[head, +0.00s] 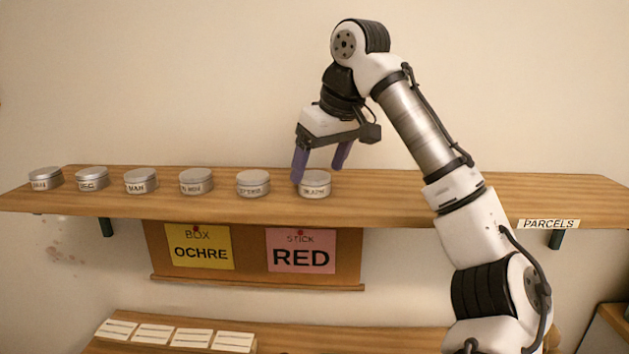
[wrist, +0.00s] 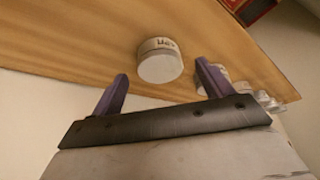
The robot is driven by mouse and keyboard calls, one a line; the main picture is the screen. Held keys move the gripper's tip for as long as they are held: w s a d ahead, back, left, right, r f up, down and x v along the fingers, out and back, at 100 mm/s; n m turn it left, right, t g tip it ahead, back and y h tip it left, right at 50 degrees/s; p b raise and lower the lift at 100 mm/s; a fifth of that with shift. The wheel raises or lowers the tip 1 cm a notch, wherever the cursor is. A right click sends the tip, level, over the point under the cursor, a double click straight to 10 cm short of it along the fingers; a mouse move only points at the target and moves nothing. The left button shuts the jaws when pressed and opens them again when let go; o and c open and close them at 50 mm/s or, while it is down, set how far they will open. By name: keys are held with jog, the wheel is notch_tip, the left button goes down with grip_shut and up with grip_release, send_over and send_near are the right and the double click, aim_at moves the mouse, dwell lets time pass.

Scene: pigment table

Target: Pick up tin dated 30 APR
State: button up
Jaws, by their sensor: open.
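A row of round silver tins with small date labels stands on the wooden shelf. The rightmost tin (head: 315,186) is below my gripper (head: 318,174), and its label is too small to read surely. In the wrist view a tin (wrist: 160,65) lies in line with the gap between the two purple fingers of my gripper (wrist: 162,72), its label partly visible but not clearly legible. My gripper is open and empty. Its left finger overlaps the tin's left edge in the head view; I cannot tell whether they touch.
Another tin (head: 253,184) stands close on the left, with several more beyond it. The shelf (head: 410,195) is clear to the right, toward a PARCELS label (head: 548,224). Below hang an OCHRE card (head: 199,247) and a RED card (head: 301,251).

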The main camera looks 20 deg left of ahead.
jog(key=shift+x, duration=1.25)
jog(key=c, duration=1.1)
jog(key=shift+r, duration=0.1)
